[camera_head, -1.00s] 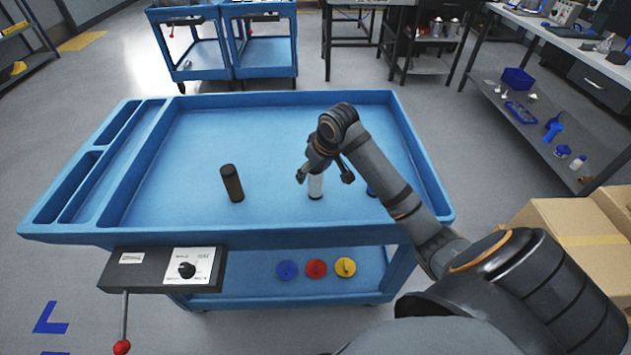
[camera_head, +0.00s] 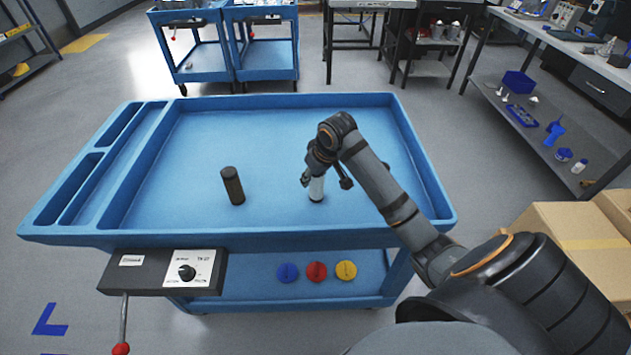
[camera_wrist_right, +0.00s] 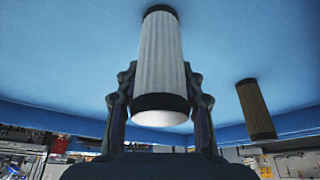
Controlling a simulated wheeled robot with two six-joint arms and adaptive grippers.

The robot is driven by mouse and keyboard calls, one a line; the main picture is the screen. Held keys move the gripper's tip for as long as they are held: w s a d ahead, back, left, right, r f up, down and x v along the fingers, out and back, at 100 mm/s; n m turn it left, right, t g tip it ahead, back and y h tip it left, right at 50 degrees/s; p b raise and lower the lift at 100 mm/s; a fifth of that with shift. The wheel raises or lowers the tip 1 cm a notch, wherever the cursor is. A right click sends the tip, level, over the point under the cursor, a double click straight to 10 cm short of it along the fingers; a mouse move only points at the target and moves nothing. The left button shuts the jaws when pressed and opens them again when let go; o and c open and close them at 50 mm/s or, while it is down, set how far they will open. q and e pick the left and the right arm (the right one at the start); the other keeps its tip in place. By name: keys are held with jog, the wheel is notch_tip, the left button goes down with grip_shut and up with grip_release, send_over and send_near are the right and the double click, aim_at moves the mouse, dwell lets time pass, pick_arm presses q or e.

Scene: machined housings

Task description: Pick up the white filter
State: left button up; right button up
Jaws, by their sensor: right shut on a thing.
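The white filter (camera_head: 316,188) is a small white cylinder with dark ends on the blue cart's tray. In the right wrist view, the white filter (camera_wrist_right: 161,65) shows pleated sides and black end caps, between the two fingers. My right gripper (camera_head: 325,182) is around it from above; in the wrist view the gripper's fingers (camera_wrist_right: 160,100) press on both its sides. The filter looks upright or nearly so, and I cannot tell whether its base touches the tray. My left gripper is not in view.
A dark cylinder (camera_head: 232,185) stands to the left on the blue tray (camera_head: 270,130), and it also shows in the wrist view (camera_wrist_right: 256,108). Raised rims surround the tray. Blue, red (camera_head: 317,272) and yellow discs lie on the lower shelf. The tray's back is clear.

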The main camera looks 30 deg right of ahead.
jog(key=shift+r, duration=0.1)
jog(key=shift+r, duration=0.3)
notch_tip(320, 180, up, 3)
jog(key=shift+w+f, duration=0.1)
jog(key=s+a+r, duration=0.3)
jog(key=s+r, duration=0.1)
jog(key=s, duration=0.2)
jog(key=s+a+r+p, duration=0.1)
jog(key=s+a+r, duration=0.1)
jog(key=s+r, duration=0.3)
jog(key=shift+s+a+r, duration=0.2)
jog(key=shift+s+a, duration=0.2)
jog(key=shift+s, duration=0.6)
